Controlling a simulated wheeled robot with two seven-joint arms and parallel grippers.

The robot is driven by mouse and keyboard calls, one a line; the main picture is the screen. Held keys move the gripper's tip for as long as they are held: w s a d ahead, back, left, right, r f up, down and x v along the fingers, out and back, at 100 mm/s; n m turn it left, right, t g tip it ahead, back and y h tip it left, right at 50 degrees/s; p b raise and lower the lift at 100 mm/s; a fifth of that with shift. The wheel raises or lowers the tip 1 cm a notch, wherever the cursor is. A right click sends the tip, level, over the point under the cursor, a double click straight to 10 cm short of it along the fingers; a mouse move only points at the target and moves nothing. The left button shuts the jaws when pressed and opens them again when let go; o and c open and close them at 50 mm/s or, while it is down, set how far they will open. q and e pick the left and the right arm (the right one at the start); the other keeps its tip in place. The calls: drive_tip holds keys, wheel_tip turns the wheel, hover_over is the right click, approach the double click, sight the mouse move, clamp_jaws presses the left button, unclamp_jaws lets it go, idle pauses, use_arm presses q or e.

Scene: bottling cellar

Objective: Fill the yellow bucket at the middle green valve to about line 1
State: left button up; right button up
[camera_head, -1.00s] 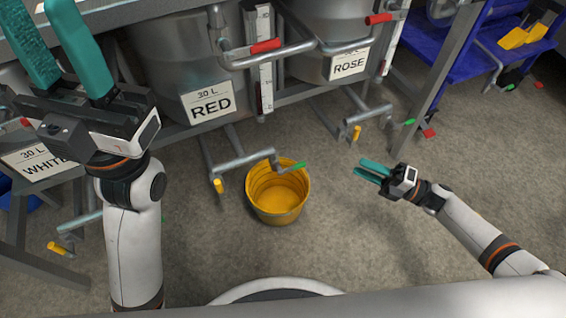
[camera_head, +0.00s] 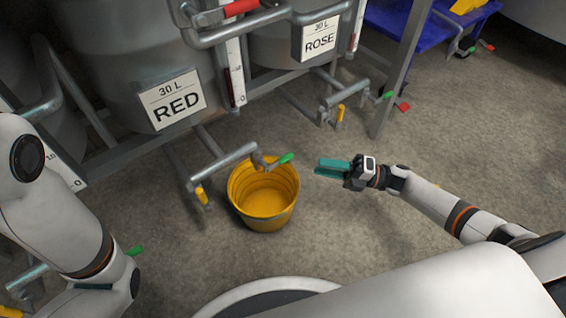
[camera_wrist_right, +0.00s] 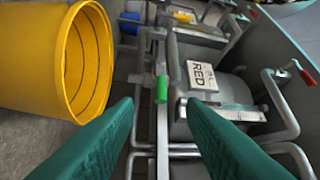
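The yellow bucket (camera_head: 250,212) stands upright on the floor below the spout of the RED tank. The middle green valve handle (camera_head: 286,158) sits on the RED tank's pipe, above the bucket's rim. My right gripper (camera_head: 318,168) is to the right of the handle, apart from it. In the right wrist view my right gripper (camera_wrist_right: 165,115) is open and empty, with the green handle (camera_wrist_right: 162,89) ahead between its fingertips and the bucket (camera_wrist_right: 40,55) at upper left. My left gripper is out of view.
The RED tank (camera_head: 150,55) and ROSE tank (camera_head: 285,45) stand behind on a metal frame. Other green handles show at right (camera_head: 388,95) and lower left (camera_head: 135,251). Yellow handles (camera_head: 201,195) hang by the pipes. The floor right of the bucket is clear.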

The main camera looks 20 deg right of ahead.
sight(284, 158)
drive_tip(key=b+x, duration=0.3)
drive_tip(key=x, duration=0.8)
drive_tip(key=shift+w+a, duration=0.1)
drive_tip(key=shift+a, duration=0.05)
clamp_jaws()
